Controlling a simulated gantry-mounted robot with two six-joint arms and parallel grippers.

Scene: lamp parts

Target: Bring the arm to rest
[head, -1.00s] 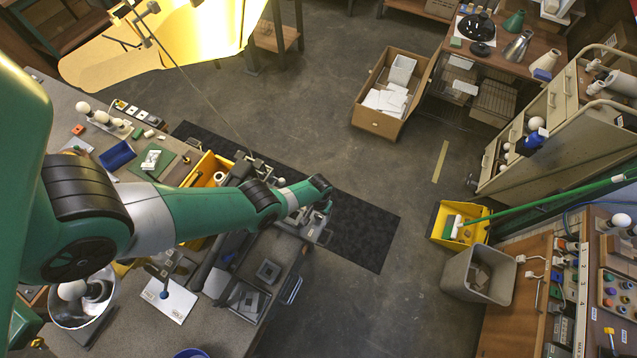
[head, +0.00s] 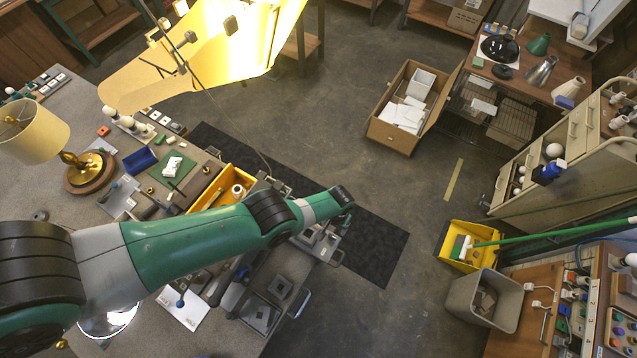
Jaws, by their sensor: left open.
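My left arm comes in from the lower left and reaches across the table (head: 215,330) to the upper right. My left gripper (head: 347,204) is at its far end, by the table's right edge and above the dark floor mat (head: 375,245). The gripper is small here, but its jaws are open and I see nothing held. The arm hides part of the table and the things under it. My right gripper is not in view.
A brass lamp with a cream shade (head: 32,130) stands at left. A yellow bin (head: 215,185) lies just beyond my arm. A large lit yellow shade (head: 215,45) hangs at the top. A cardboard box (head: 395,135) and grey bin (head: 484,298) stand on the floor.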

